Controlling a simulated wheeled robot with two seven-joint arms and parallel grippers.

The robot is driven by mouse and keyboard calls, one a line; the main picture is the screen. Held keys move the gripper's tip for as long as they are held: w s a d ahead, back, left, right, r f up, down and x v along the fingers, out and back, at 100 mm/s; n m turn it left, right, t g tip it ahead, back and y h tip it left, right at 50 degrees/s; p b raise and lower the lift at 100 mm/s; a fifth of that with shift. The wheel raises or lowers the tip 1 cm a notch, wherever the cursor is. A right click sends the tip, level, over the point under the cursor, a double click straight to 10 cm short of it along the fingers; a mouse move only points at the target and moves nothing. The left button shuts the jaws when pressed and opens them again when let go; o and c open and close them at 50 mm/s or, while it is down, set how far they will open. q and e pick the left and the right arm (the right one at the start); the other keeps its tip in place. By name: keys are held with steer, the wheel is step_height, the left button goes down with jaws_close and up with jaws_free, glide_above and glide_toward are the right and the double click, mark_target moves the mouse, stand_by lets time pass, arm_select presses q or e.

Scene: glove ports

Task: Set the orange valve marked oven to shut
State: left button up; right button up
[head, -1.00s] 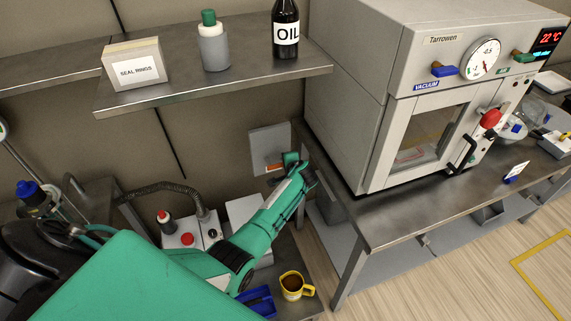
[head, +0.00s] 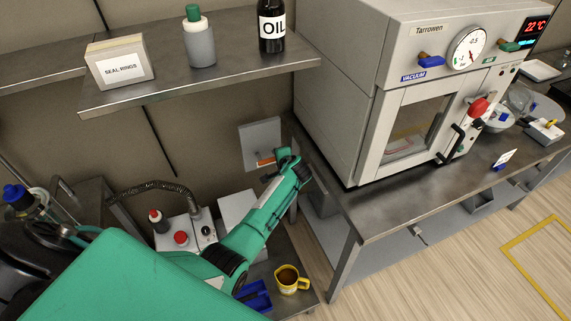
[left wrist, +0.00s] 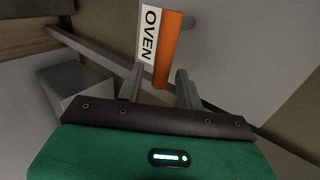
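The orange valve handle (head: 265,163) sits on a grey wall plate (head: 262,135) left of the oven bench. In the left wrist view the orange handle (left wrist: 166,48) lies just beyond the fingertips, beside a white label marked OVEN (left wrist: 149,36). My left gripper (left wrist: 158,82) is open, with its two grey fingers apart. The lower end of the handle reaches toward the gap between them; I cannot tell whether they touch it. In the head view my left gripper (head: 284,158) is close to the handle and partly covers it. My right gripper is not in view.
A Tarrowen vacuum oven (head: 350,95) stands on a steel bench (head: 390,205) to the right. A shelf (head: 200,85) with a seal rings box (head: 120,68), a grey bottle (head: 200,45) and an oil bottle (head: 272,25) hangs above. A yellow mug (head: 290,282) stands below my arm.

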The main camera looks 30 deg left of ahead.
arm_select(q)
steer(key=v, duration=1.2)
steer(key=s+d+f+g+h, duration=0.1)
steer(key=s+d+f+h, duration=0.1)
steer(key=s+f, duration=0.7)
steer(key=s+d+f+g+h, duration=0.15)
steer(key=s+f, duration=0.35)
steer(key=f, duration=0.9)
steer(key=s+d+f+h, duration=0.2)
steer(key=s+f, duration=0.4)
steer(key=f, duration=0.5)
steer(key=s+f+n+g+h, duration=0.1)
steer(key=s+f, duration=0.4)
steer(key=s, duration=0.7)
steer(key=s+a+f+n+g+h, duration=0.1)
steer(key=s+f+n, duration=0.2)
steer(key=s, duration=1)
steer(key=s+f+n+g+h, duration=0.1)
steer(key=s+f, duration=0.6)
steer(key=s, duration=0.6)
steer(key=shift+a+f+n+g, duration=0.35)
steer(key=shift+n, duration=0.05)
